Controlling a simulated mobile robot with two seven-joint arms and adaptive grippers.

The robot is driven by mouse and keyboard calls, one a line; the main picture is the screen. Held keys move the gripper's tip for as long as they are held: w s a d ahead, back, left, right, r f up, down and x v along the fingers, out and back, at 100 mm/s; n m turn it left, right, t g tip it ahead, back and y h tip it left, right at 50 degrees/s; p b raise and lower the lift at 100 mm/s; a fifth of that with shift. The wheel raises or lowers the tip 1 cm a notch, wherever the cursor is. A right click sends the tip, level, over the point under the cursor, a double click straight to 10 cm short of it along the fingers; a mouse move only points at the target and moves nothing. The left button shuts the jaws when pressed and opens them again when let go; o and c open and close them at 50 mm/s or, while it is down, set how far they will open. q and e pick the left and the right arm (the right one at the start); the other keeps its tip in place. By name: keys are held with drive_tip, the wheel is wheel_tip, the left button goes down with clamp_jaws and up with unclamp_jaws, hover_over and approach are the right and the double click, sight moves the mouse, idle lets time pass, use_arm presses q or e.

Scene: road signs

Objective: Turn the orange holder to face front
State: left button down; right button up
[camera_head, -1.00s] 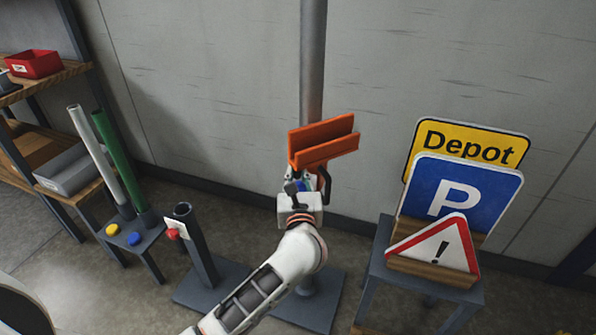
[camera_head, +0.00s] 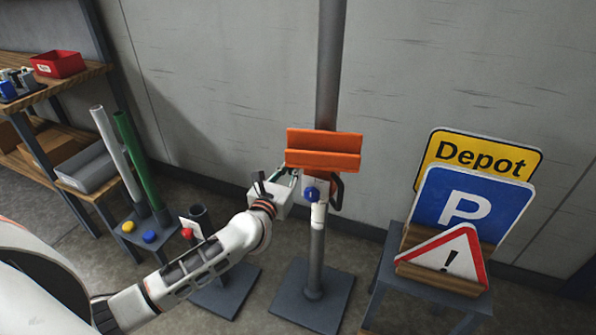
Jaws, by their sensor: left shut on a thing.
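The orange holder (camera_head: 323,150) is a slotted bracket on a grey post (camera_head: 317,250), in the middle of the head view. Its long face now shows nearly square to my camera. A blue knob (camera_head: 311,194) and a black handle (camera_head: 337,188) sit just below it. My left gripper (camera_head: 289,180) reaches in from the lower left to the holder's lower left side, shut on a part there. Its fingertips are small and partly hidden, so the exact part gripped is hard to see. My right gripper is not in view.
A small table (camera_head: 393,275) at the right carries Depot (camera_head: 478,150), P (camera_head: 465,205) and warning (camera_head: 447,258) signs. At the left, white (camera_head: 113,150) and green (camera_head: 137,155) poles stand by a shorter post (camera_head: 200,220). Shelves with a red bin (camera_head: 57,64) stand further left.

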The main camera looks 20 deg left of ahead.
use_arm(q)
drive_tip(key=shift+w+a, duration=0.45)
drive_tip(key=shift+a, duration=0.15)
drive_tip(key=shift+w+a, duration=0.4)
drive_tip(key=shift+a, duration=0.2)
drive_tip(key=c, duration=2)
unclamp_jaws()
drive_tip(key=shift+s, duration=0.35)
drive_tip(key=s, duration=1.1)
drive_tip(key=shift+s+d, duration=0.2)
drive_tip(key=shift+d, duration=0.15)
